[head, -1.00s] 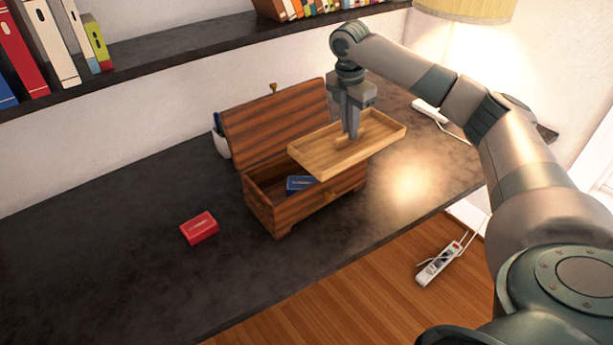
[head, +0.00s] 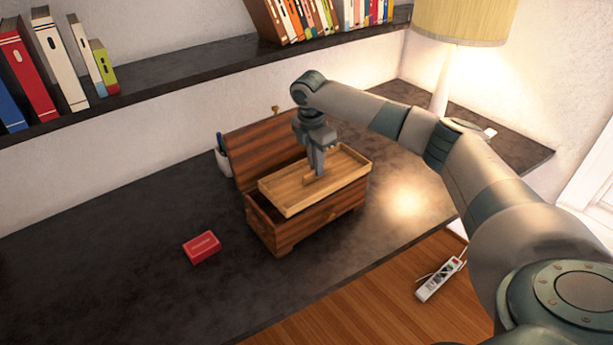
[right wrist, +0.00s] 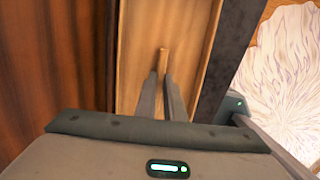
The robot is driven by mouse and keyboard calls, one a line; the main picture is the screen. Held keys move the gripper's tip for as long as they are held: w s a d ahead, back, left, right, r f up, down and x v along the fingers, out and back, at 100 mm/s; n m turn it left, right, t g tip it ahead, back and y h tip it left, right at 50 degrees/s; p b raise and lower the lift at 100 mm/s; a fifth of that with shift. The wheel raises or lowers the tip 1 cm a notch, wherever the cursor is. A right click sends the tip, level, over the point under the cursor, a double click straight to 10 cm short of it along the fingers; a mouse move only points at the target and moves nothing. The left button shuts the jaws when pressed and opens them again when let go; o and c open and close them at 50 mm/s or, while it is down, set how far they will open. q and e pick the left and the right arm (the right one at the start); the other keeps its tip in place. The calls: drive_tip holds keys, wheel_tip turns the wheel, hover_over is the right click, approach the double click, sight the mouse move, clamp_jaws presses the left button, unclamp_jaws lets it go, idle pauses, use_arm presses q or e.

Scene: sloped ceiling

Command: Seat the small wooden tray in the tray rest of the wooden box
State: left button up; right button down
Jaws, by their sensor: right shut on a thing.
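The small wooden tray (head: 343,169) is light wood with a low rim and a raised grip in its middle. My right gripper (head: 319,175) is shut on the tray's grip from above. The tray is over the open top of the dark wooden box (head: 292,232) and covers most of the opening. Its left end looks a little above the box rim; whether it touches the rest is hidden. The box lid (head: 265,150) stands open at the back. In the right wrist view the fingers (right wrist: 162,95) close on the grip (right wrist: 163,60). My left gripper is not in view.
A red card box (head: 202,248) lies on the dark desk left of the wooden box. A white pen cup (head: 222,161) stands behind the lid. A lamp (head: 464,20) is at the back right. A shelf with books (head: 180,68) runs above. The desk's left side is clear.

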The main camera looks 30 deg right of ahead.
sight(306, 181)
drive_tip(key=shift+w+a+f+p, duration=0.15)
drive_tip(key=shift+w+a+f, duration=0.3)
drive_tip(key=shift+a, duration=0.15)
drive_tip(key=shift+w+a+f+p, duration=0.15)
drive_tip(key=shift+w+a+f, duration=0.25)
drive_tip(key=shift+a, duration=0.2)
drive_tip(key=shift+s+f, duration=0.1)
drive_tip(key=shift+f, duration=0.05)
drive_tip(key=shift+f+p, duration=0.35)
wheel_tip(306, 181, down, 3)
drive_tip(key=shift+r+p, duration=0.15)
drive_tip(key=shift+p, duration=0.45)
drive_tip(key=shift+f, duration=0.2)
drive_tip(key=shift+f, duration=0.1)
drive_tip(key=c, duration=1.8)
unclamp_jaws()
drive_tip(key=shift+c, duration=0.2)
